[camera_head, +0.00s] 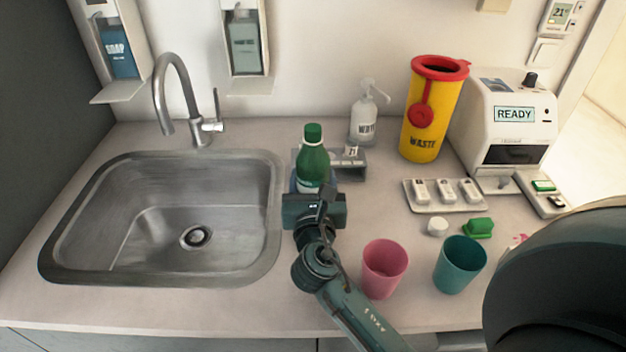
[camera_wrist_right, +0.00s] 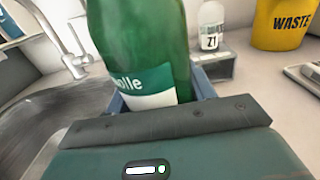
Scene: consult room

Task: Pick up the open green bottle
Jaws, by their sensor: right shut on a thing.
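A green bottle (camera_head: 313,165) with a white and green label stands upright behind my right gripper, on the counter side of the sink. Its top is green in the head view; I cannot tell whether a cap is on it. My right gripper (camera_head: 312,188) is shut on the bottle. In the right wrist view the bottle (camera_wrist_right: 140,45) fills the space between the blue-grey fingers, and its top is cut off. The gripper hides the bottle's base, so I cannot tell whether it touches the counter. My left gripper is not in view.
A grey holder (camera_head: 350,170) and a white pump bottle (camera_head: 363,122) stand behind the bottle. Right are a yellow waste bin (camera_head: 424,125), a test tray (camera_head: 445,207) and an analyser (camera_head: 505,115). A pink cup (camera_head: 385,270) and teal cup (camera_head: 460,265) stand in front. The sink (camera_head: 165,225) is left.

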